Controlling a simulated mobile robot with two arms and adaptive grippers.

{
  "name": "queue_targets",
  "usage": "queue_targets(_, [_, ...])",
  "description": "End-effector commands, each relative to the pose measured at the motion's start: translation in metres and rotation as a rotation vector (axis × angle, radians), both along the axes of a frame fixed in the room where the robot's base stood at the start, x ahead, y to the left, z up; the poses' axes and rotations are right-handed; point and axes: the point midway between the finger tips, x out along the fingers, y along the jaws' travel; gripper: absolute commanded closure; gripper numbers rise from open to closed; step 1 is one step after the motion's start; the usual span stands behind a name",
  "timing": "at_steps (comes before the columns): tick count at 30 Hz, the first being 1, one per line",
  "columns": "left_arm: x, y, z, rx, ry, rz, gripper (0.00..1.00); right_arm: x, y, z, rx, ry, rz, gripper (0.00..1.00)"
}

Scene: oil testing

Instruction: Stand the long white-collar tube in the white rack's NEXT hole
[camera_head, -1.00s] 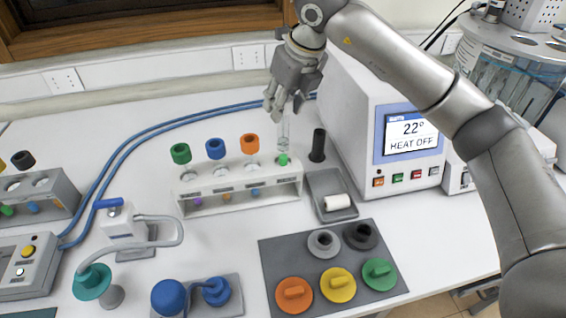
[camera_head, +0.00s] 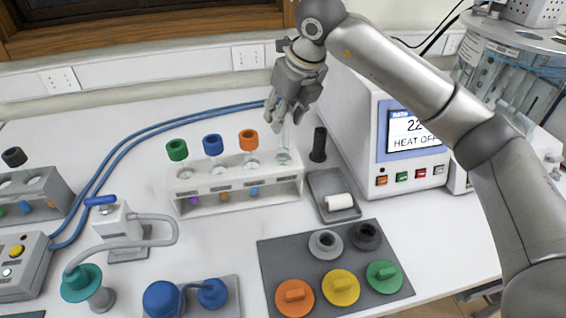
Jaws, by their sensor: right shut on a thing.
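The white rack (camera_head: 240,204) stands mid-table with green-, blue- and orange-capped tubes in its left holes. My right gripper (camera_head: 284,120) is shut on a clear long tube (camera_head: 286,138) above the rack's rightmost hole (camera_head: 283,156). The tube is about upright, and its lower end meets the hole. How deep it sits is unclear, and its green tip does not show. The fingers hide the tube's upper part and any white collar. My left gripper is not in view.
A black cylinder (camera_head: 318,145) stands just right of the rack. A grey tray (camera_head: 322,184) holds a white roll (camera_head: 339,201). The heater unit (camera_head: 370,110) stands behind right. A grey mat (camera_head: 272,250) with coloured caps lies in front.

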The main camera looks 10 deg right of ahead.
Motion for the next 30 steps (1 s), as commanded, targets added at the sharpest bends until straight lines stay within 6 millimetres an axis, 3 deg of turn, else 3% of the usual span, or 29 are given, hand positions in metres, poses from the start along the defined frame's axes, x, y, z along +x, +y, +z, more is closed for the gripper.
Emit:
queue_targets(11, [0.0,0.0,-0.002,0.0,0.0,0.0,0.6,0.0,0.0,-0.002,0.0,-0.001,0.0,0.97])
queue_targets(30, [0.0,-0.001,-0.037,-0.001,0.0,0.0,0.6,0.0,0.0,-0.042,0.0,-0.001,0.0,0.97])
